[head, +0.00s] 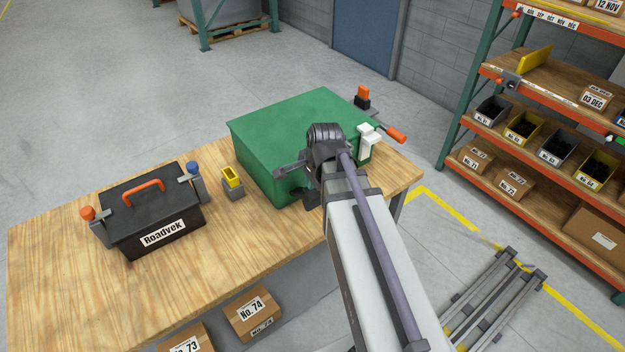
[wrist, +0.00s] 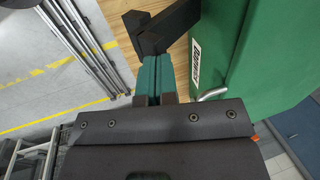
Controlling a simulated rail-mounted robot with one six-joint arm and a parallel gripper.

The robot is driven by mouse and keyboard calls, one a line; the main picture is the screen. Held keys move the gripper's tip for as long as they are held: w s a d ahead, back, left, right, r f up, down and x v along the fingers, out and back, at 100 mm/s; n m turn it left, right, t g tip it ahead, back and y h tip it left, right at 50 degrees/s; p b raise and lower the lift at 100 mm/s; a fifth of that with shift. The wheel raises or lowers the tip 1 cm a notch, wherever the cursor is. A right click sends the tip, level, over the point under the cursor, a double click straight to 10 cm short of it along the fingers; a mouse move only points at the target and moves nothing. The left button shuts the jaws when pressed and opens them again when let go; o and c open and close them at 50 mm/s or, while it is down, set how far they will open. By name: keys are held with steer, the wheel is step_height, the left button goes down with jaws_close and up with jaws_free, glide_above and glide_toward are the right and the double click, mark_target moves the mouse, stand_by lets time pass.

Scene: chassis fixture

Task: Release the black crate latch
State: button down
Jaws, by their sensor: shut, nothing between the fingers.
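The black crate (head: 152,210), labelled Roadvek, sits on the left of the workbench with an orange carry handle (head: 144,191) on its lid. An orange-tipped latch (head: 92,222) is on its left side and a blue-tipped one (head: 194,178) on its right. My gripper (wrist: 156,75) has teal fingers that are together and empty. It is well to the right of the black crate, beside the green crate (head: 275,128). A black angled part (wrist: 165,28) shows just beyond the fingertips in the wrist view; I cannot tell whether they touch. My fingertips are not clear in the head view.
The green crate, also in the wrist view (wrist: 262,60), carries a white latch (head: 366,142) with an orange-ended lever (head: 396,134). A yellow-and-grey block (head: 232,180) stands between the crates. Bare workbench top (head: 62,262) lies in front.

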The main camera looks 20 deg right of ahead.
steer(key=p+v, duration=1.1)
steer(key=v, duration=0.1)
steer(key=shift+p, duration=0.35)
steer(key=shift+s, duration=0.15)
